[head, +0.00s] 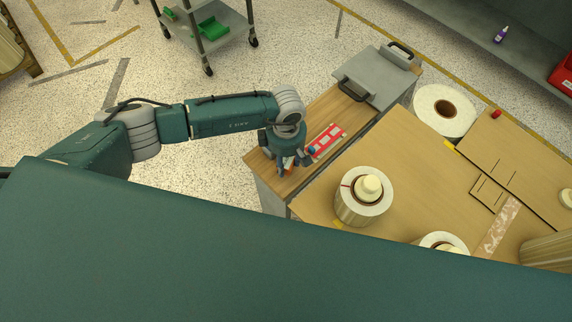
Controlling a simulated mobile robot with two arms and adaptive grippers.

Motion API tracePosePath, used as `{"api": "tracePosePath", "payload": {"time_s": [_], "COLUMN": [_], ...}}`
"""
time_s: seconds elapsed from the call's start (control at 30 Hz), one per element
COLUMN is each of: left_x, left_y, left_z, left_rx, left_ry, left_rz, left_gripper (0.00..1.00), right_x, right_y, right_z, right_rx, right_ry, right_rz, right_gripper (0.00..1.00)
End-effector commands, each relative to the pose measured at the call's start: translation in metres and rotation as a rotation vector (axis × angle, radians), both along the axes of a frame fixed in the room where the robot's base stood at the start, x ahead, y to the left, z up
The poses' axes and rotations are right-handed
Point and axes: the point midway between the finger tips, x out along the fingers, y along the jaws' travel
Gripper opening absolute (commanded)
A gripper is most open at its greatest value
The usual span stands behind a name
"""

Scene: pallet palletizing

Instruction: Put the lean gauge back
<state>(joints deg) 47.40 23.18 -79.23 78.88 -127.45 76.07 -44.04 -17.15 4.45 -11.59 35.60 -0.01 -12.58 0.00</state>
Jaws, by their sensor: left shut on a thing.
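My left gripper (286,168) points down over the near end of a narrow wooden-topped bench (268,157). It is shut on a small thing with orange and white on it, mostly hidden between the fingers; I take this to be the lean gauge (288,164). I cannot tell whether it touches the bench top. A red and white flat piece (327,142) lies on the bench just right of the gripper, with a small blue thing (311,150) at its near end. My right gripper is not in view.
A grey case (378,78) with dark handles sits at the bench's far end. Beside the bench are cardboard sheets (420,165), a white roll with a pale cap (362,195) and another white roll (445,110). A cart with a green bin (212,27) stands behind on open floor.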

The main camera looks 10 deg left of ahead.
Motion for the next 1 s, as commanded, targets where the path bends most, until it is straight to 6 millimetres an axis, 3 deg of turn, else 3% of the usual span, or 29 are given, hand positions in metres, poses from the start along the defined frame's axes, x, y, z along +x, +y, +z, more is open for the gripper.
{"api": "tracePosePath", "payload": {"time_s": [0.23,0.63,0.67,0.73,1.0], "left_x": [-0.001,-0.001,-0.001,-0.001,-0.001], "left_y": [-0.001,0.000,0.000,0.000,0.000], "left_z": [-0.032,-0.038,-0.038,-0.036,-0.036], "left_rx": [-0.001,-0.001,0.000,0.000,0.000], "left_ry": [0.002,0.001,0.001,0.002,0.002], "left_rz": [0.000,-0.001,-0.001,0.000,0.000], "left_gripper": [0.12,0.12,0.42,0.56,0.59], "right_x": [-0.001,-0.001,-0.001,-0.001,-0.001], "right_y": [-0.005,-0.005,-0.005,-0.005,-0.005], "right_z": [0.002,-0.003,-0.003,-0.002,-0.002], "right_rx": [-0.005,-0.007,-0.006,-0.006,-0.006], "right_ry": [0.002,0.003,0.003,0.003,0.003], "right_rz": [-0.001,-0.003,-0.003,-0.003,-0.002], "right_gripper": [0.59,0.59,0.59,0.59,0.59]}}
